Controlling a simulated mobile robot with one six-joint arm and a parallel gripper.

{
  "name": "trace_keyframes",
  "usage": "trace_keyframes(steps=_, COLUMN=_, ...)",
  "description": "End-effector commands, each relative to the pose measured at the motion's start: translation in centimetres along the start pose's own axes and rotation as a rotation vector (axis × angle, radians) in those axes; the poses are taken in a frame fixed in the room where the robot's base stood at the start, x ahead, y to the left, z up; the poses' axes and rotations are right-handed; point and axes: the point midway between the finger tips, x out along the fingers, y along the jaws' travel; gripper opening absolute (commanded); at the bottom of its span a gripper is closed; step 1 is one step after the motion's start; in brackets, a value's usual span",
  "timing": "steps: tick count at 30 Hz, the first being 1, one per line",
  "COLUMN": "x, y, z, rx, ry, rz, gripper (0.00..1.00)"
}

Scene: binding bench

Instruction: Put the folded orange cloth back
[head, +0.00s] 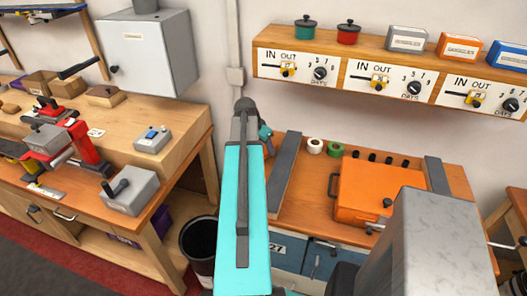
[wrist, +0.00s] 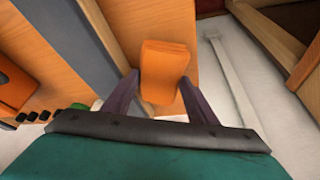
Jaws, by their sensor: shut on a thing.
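In the wrist view, the folded orange cloth (wrist: 165,62) is a small, thick orange pad between the two dark fingers of my gripper (wrist: 160,78). My gripper is shut on it, and the cloth's far end sticks out past the fingertips. A wooden surface lies behind the cloth; I cannot tell how far below it is. In the head view my turquoise arm reaches toward the wall, and the cloth and fingers are hidden there.
An orange case (head: 372,190) and tape rolls (head: 315,146) sit on the right bench. A wall shelf (head: 400,75) carries pots and boxes. A red press (head: 75,150) stands on the left bench. A dark bin (head: 199,240) stands between the benches.

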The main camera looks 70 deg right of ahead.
Motion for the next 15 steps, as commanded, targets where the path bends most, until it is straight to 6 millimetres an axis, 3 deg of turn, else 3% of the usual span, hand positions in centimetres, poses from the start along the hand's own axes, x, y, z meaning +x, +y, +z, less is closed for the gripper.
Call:
trace_keyframes(steps=9, x=2.2, y=0.0, z=0.9, rx=0.001, ry=0.0, rz=0.001, gripper=0.34)
trace_keyframes(steps=15, x=2.4, y=0.1, z=0.9, rx=0.002, ry=0.001, rz=0.0, gripper=0.34)
